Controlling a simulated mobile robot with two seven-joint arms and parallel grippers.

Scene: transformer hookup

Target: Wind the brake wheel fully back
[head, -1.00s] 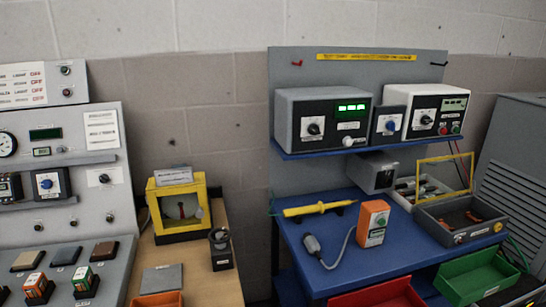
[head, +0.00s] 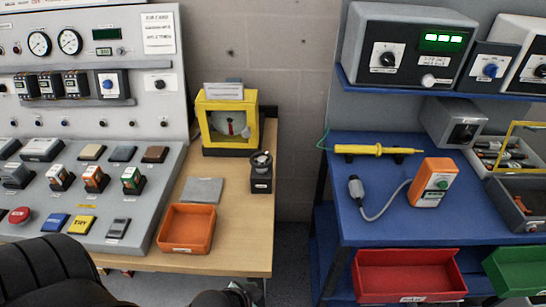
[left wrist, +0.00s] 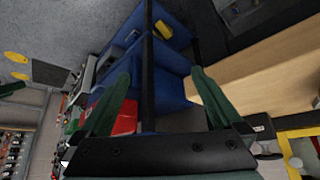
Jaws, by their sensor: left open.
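No wheel is clearly recognisable as the brake wheel. A small black device with a round top (head: 260,172) stands on the wooden bench, right of the orange tray, and may carry it; its details are too small to tell. A yellow-framed case (head: 205,128) with a dial and red pointer stands behind it. My left gripper (left wrist: 162,73) is open, with two green fingers and nothing between them. In the head view its arm enters at the lower left, and the gripper is only partly visible at the bottom edge, below the bench front. My right gripper is not in view.
The wooden bench (head: 235,225) holds an orange tray (head: 187,228) and a grey plate (head: 202,190). A sloped control console (head: 150,205) borders it on the left. A blue bench (head: 365,220) with red and green bins stands right, across a narrow floor gap.

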